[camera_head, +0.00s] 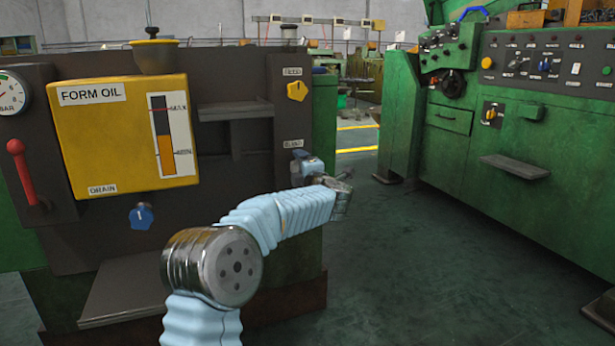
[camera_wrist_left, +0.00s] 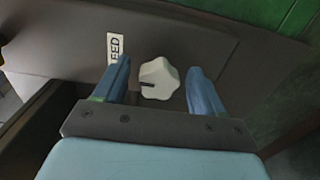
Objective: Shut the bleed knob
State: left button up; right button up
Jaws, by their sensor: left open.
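The bleed knob (camera_wrist_left: 160,79) is a pale grey lobed knob with a dark pointer mark toward the left in the left wrist view. A partly covered white label (camera_wrist_left: 113,48) stands beside it. My left gripper (camera_wrist_left: 160,65) is open, with one blue finger on each side of the knob and visible gaps between. In the head view my left gripper (camera_head: 304,162) is at the panel's right side, just under the lower label (camera_head: 293,143), and hides the knob there. My right gripper is not in view.
A yellow knob (camera_head: 297,91) sits above on the same panel. A yellow form oil tank (camera_head: 120,135), a blue drain knob (camera_head: 142,216) and a red lever (camera_head: 22,172) are to the left. A shelf (camera_head: 235,111) juts out. A green machine (camera_head: 550,160) stands right across open floor.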

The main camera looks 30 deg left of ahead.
pick_arm(q)
jog(key=v, duration=1.3)
jog(key=shift+a, duration=0.1)
